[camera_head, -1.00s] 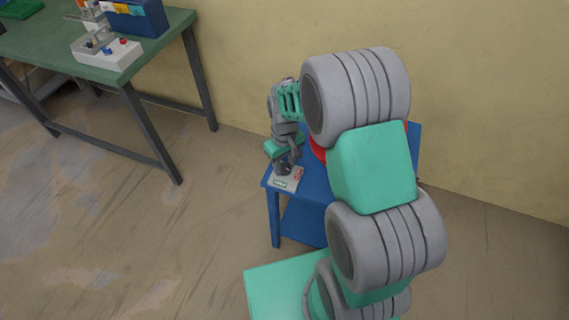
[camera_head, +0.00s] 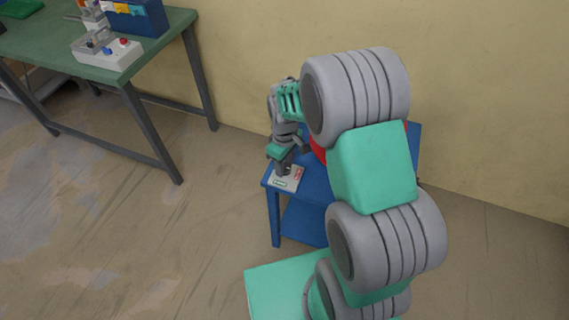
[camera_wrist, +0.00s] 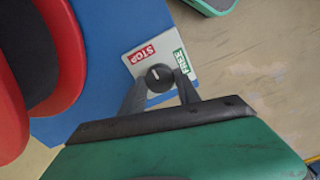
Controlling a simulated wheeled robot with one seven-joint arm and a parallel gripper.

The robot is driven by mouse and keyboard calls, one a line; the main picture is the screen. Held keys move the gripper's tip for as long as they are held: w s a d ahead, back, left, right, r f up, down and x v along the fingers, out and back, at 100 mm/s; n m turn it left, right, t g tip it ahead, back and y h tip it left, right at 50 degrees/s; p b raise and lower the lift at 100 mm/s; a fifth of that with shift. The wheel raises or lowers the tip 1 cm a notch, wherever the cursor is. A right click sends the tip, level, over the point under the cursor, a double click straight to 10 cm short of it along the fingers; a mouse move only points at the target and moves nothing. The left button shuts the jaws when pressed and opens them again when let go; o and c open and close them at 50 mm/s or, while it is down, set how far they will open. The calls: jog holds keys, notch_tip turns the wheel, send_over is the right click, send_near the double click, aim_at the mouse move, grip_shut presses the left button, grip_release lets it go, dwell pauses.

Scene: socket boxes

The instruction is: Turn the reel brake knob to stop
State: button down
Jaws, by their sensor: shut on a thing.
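The brake knob (camera_wrist: 159,78) is a small dark round knob with a short white mark. It sits on a light plate (camera_wrist: 165,42) with a red STOP label (camera_wrist: 142,54) and a green FREE label (camera_wrist: 181,61). The white mark points up and slightly left, on the STOP side, though it is small to read exactly. My gripper (camera_wrist: 160,84) has one finger on each side of the knob and is shut on it. In the head view my gripper (camera_head: 283,168) points down onto the plate (camera_head: 290,181), and its fingers hide most of the knob.
The plate lies at the corner of a blue stand (camera_head: 314,184). A red and dark reel (camera_wrist: 68,55) stands close at the left in the wrist view. A green table (camera_head: 60,48) with a white socket box (camera_head: 107,56) and a blue bin (camera_head: 142,19) stands at upper left.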

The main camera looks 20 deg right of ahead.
aim_at(285, 167)
jog(key=c, duration=0.9)
grip_release()
notch_tip(285, 167, up, 8)
jog(key=shift+f, duration=0.1)
